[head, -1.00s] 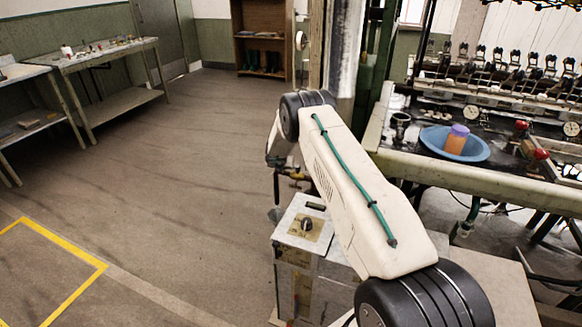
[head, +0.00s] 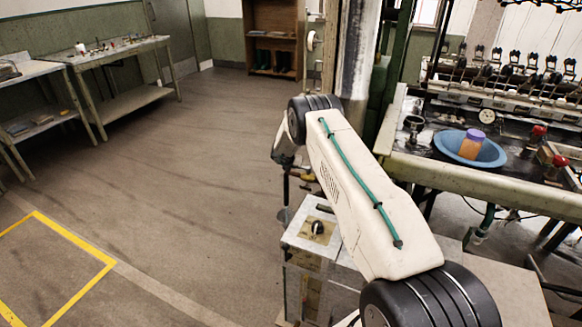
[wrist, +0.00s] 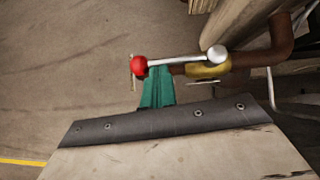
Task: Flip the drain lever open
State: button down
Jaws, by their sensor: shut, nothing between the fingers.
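The drain lever (wrist: 178,61) is a silver bar with a red ball knob (wrist: 139,65) at its left end and a round silver hub (wrist: 217,54) at its right end. It lies nearly level in the wrist view, beside a brass valve body (wrist: 207,70) on a brown pipe (wrist: 262,58). My gripper (wrist: 156,72) has green fingers, shut and empty. Their tips are just below the bar, right of the red knob; I cannot tell if they touch it. In the head view my arm hides the gripper and most of the lever area.
A grey control box with a black knob (head: 317,228) stands close beside my arm. A reeling bench (head: 480,188) with a blue basin (head: 487,154) is at the right. A worktable (head: 120,50) stands far left. The floor (head: 190,180) between is clear.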

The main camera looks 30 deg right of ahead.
jog(key=v, duration=1)
jog(key=shift+w+a, duration=0.2)
dwell(0.3)
